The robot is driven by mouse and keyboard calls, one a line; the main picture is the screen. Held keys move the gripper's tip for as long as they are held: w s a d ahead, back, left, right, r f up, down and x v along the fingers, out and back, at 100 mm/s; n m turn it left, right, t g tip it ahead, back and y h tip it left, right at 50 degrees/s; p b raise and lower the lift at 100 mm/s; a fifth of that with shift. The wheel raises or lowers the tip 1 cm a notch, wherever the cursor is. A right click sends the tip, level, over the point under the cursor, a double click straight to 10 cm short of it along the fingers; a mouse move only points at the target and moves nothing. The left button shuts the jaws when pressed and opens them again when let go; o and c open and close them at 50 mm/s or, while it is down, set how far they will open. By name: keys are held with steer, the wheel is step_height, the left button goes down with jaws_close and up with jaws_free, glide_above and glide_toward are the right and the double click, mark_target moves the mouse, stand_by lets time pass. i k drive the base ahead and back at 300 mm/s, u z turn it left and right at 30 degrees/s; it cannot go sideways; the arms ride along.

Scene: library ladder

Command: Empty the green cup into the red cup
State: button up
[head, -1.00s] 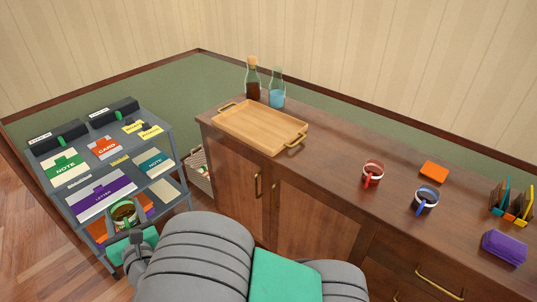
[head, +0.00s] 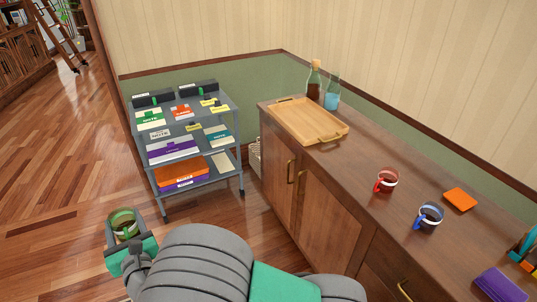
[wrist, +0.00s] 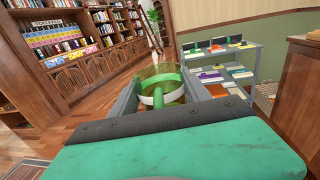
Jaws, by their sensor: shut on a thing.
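The green cup (head: 123,224) is held upright in my gripper (head: 124,232), at the lower left of the head view and out over the floor. In the wrist view the green cup (wrist: 160,90) sits between the two fingers, with a white band and green handle. Something dark shows inside it in the head view, but I cannot tell what. The red cup (head: 387,180) stands upright on the wooden cabinet, right of centre, with its red handle toward the front. My gripper is far to the left of it.
A blue cup (head: 428,217) and an orange block (head: 460,199) stand near the red cup. A wooden tray (head: 309,121) and two bottles (head: 314,80) are at the cabinet's far end. A grey shelf cart (head: 240,140) stands left of the cabinet (head: 325,215). Floor at left is clear.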

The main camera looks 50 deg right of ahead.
mark_target(387, 181)
steer(key=z, duration=0.15)
steer(key=i, duration=1.7)
steer(key=z, duration=1.2)
steer(key=i, duration=0.95)
steer(key=z, duration=1.4)
steer(key=i, duration=0.25)
steer(key=z, duration=0.15)
